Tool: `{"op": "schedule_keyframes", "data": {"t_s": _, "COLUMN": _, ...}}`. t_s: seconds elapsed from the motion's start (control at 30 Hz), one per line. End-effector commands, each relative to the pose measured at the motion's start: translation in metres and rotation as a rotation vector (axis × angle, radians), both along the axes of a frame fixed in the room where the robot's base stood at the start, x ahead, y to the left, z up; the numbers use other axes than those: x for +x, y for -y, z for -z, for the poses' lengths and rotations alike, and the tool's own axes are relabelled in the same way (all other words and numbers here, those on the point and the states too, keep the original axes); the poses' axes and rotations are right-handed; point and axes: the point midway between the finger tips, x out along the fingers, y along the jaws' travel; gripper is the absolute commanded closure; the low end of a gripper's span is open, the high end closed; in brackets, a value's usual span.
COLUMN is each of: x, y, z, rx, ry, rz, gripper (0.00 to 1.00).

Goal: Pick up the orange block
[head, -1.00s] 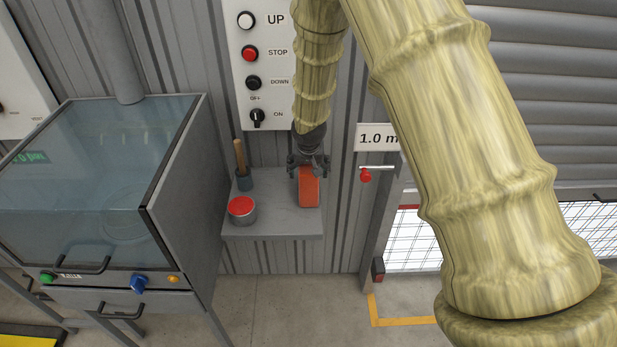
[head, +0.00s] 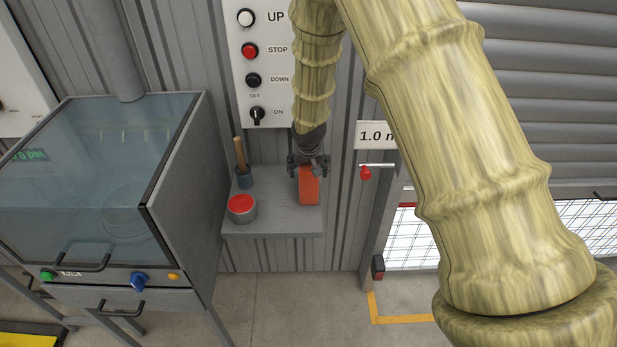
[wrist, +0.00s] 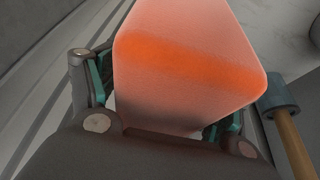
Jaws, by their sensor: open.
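The orange block (head: 309,188) stands on a small grey wall shelf (head: 275,217), near its right end. My gripper (head: 308,166) is just above the block, its fingers reaching down at the block's top. In the wrist view the block (wrist: 185,65) fills the middle, with my open gripper's teal-padded fingers (wrist: 160,110) on either side of it. Whether the pads touch the block cannot be told, as its lower part hides them partly.
A control panel (head: 262,75) is on the wall behind my arm.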

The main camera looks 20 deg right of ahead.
Motion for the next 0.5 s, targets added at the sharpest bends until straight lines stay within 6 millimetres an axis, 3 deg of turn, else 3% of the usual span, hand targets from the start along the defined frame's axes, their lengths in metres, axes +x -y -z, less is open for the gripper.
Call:
{"op": "schedule_keyframes", "data": {"t_s": 0.23, "x": 0.0, "y": 0.0, "z": 0.0001, "rx": 0.0, "ry": 0.0, "rz": 0.0, "gripper": 0.21}}
{"op": "schedule_keyframes", "data": {"t_s": 0.43, "x": 0.0, "y": -0.0001, "z": 0.0001, "rx": 0.0, "ry": 0.0, "rz": 0.0, "gripper": 0.57}}
{"op": "schedule_keyframes", "data": {"t_s": 0.5, "x": -0.0001, "y": 0.0, "z": 0.0001, "rx": 0.0, "ry": 0.0, "rz": 0.0, "gripper": 0.59}}
